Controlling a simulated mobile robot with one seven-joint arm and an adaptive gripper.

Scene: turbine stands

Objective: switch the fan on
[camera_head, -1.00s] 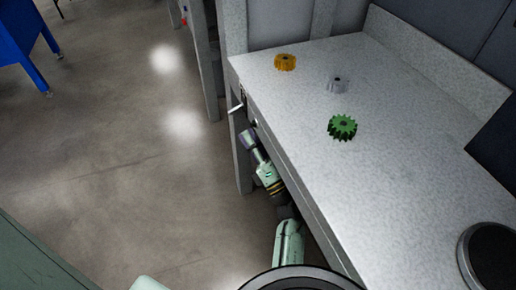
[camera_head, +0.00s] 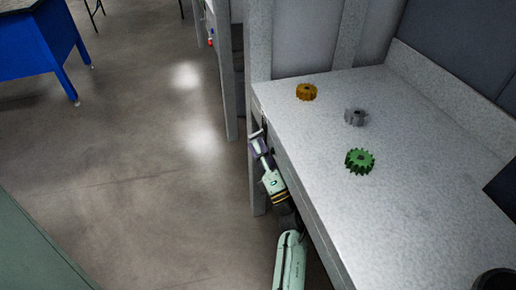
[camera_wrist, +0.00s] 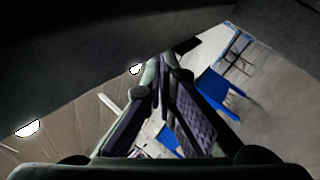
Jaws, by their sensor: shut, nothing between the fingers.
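No fan that I can make out shows in either view. A small pale lever (camera_head: 257,133) sticks out from the front side of the grey bench, near its far left corner. My gripper (camera_head: 259,143) is right by this lever, along the bench's front side. I cannot tell whether they touch. In the wrist view my gripper (camera_wrist: 164,62) shows with its fingers together at the tips and nothing between them. The lever is not clear in the wrist view.
The grey bench top (camera_head: 310,135) holds an orange gear (camera_head: 306,92), a grey gear (camera_head: 356,117) and a green gear (camera_head: 360,161). A bench post (camera_head: 259,60) rises just beyond the lever. A blue table (camera_head: 35,45) stands far left. The floor left of my arm is clear.

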